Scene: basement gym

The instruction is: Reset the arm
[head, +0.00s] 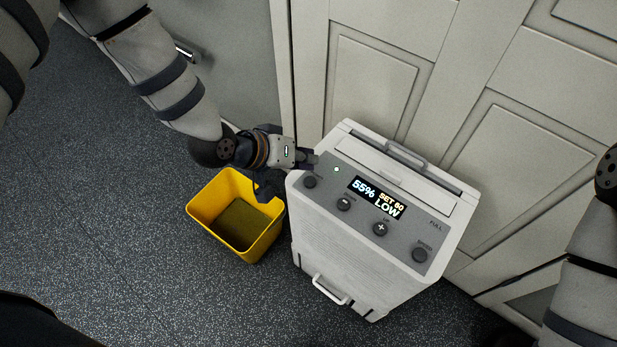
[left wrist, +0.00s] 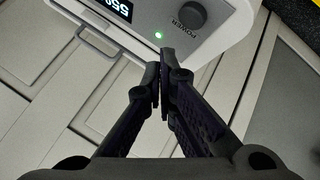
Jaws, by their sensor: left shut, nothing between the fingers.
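My left arm (head: 180,90) comes in from the upper left of the head view. My left gripper (head: 308,160) is at the upper left corner of a white dehumidifier (head: 355,275). In the left wrist view the gripper's fingers (left wrist: 162,60) are shut together with nothing between them, close to the panel's edge near a lit green light (left wrist: 158,36) and the POWER knob (left wrist: 190,14). The display (head: 376,197) reads 55%, SET 50, LOW. Part of my right arm (head: 585,250) shows at the right edge; its gripper is out of view.
A yellow bucket (head: 208,196) stands on the dark speckled floor left of the dehumidifier, just below my left wrist. White panelled doors (head: 370,85) stand close behind the dehumidifier. The floor at left (head: 90,200) is clear.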

